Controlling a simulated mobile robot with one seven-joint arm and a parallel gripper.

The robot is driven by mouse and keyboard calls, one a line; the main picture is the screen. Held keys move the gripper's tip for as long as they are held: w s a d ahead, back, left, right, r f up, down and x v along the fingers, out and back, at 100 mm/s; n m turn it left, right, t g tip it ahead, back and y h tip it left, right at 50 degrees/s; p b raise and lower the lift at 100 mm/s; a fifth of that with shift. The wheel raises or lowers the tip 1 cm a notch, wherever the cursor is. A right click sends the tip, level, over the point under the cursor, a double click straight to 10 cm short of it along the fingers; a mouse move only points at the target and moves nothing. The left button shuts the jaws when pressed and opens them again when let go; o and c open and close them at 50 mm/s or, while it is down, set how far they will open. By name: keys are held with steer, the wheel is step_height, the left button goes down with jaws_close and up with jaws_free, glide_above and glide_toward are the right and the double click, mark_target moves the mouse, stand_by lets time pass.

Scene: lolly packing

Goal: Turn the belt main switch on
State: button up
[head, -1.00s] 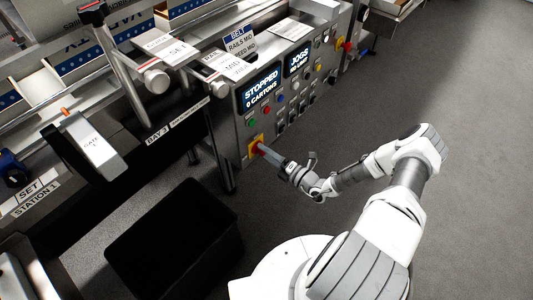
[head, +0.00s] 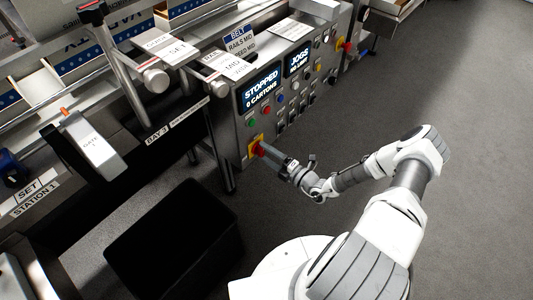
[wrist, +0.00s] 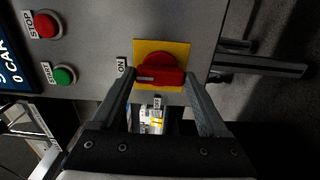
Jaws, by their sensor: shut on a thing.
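The belt main switch is a red rotary handle (wrist: 160,75) on a yellow plate (wrist: 178,48); it also shows low on the panel in the head view (head: 255,147). My gripper (wrist: 160,80) is shut on the red handle, with one finger at each end of it. In the wrist view the handle lies crosswise, and its pale mark is at the left end, toward the ON label (wrist: 122,67). The OFF label (wrist: 157,102) is below the plate. The panel display (head: 262,88) reads STOPPED, 0 CARTONS.
The red STOP button (wrist: 46,25) and a green button (wrist: 64,75) sit beside the switch on the panel. A second display (head: 298,59) reads JOGS. A black bin (head: 175,240) stands on the floor in front of the machine. The grey floor at right is clear.

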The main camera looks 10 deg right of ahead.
steer(key=o, duration=1.2)
steer(key=shift+o, duration=0.2)
steer(key=p+v, duration=0.3)
steer(key=v, duration=1.4)
steer(key=shift+s+d+p, duration=0.15)
steer(key=shift+s+p, duration=0.05)
steer(key=shift+p, duration=0.1)
